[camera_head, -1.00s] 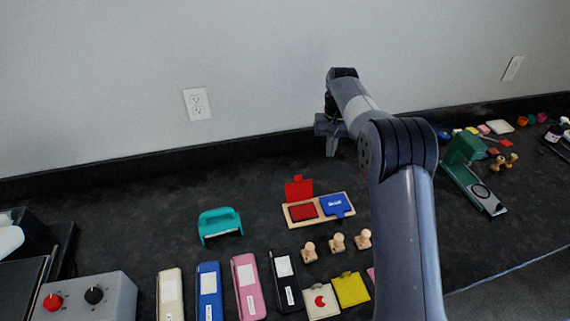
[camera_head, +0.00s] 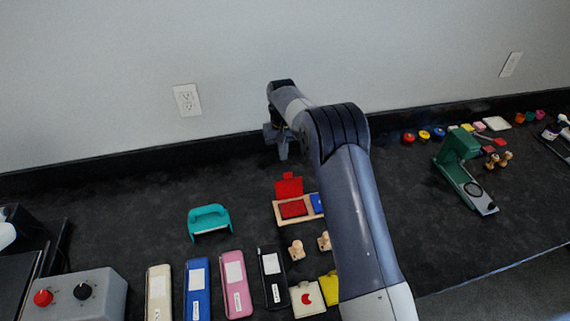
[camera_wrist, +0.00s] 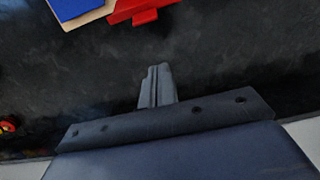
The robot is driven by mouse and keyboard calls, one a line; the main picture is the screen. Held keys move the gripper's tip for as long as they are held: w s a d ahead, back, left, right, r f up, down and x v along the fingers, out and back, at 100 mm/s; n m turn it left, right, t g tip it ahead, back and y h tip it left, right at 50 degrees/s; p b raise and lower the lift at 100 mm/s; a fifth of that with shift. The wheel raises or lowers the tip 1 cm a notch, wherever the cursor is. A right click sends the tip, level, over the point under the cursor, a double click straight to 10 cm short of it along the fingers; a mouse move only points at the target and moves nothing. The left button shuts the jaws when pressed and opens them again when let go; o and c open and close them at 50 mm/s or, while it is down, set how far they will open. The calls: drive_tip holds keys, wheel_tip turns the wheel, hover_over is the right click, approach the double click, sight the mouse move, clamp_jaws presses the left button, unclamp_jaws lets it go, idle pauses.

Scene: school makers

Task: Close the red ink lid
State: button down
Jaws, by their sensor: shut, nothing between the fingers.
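The red ink lid (camera_head: 289,187) stands raised at the back of the red ink pad (camera_head: 293,208). The pad sits in a wooden tray (camera_head: 279,219) beside a blue lid (camera_head: 317,203), which my arm partly hides. In the wrist view, the red lid (camera_wrist: 138,10) shows at the top edge, cut off, with a blue lid (camera_wrist: 75,7) to its left. My gripper (camera_head: 282,156) is shut and empty, pointing down behind the raised lid, near the wall. Its closed fingers also show in the wrist view (camera_wrist: 157,78), apart from the lid.
A teal hole punch (camera_head: 209,220) stands left of the tray. Wooden stamps (camera_head: 296,250) and several coloured cases (camera_head: 236,285) lie in front. A green stapler-like tool (camera_head: 462,170) is at the right. The wall (camera_head: 220,60) rises close behind my gripper.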

sight(289, 185)
drive_tip(key=shift+s+d+f+p, duration=0.2)
drive_tip(key=shift+s+f+p, duration=0.2)
drive_tip(key=shift+s, duration=0.25)
drive_tip(key=shift+s+d+f+p, duration=0.2)
drive_tip(key=shift+s+f+p, duration=0.15)
drive_tip(key=shift+s, duration=0.25)
drive_tip(key=shift+s+d+f+p, duration=0.2)
drive_tip(key=shift+s+f+p, duration=0.15)
drive_tip(key=shift+s, duration=0.3)
drive_tip(key=shift+s+f+b, duration=0.1)
drive_tip(key=shift+s+b, duration=0.05)
drive_tip(key=shift+b, duration=0.45)
drive_tip(key=shift+s+t+b, duration=0.15)
drive_tip(key=shift+t+b, duration=0.15)
drive_tip(key=shift+t, duration=0.1)
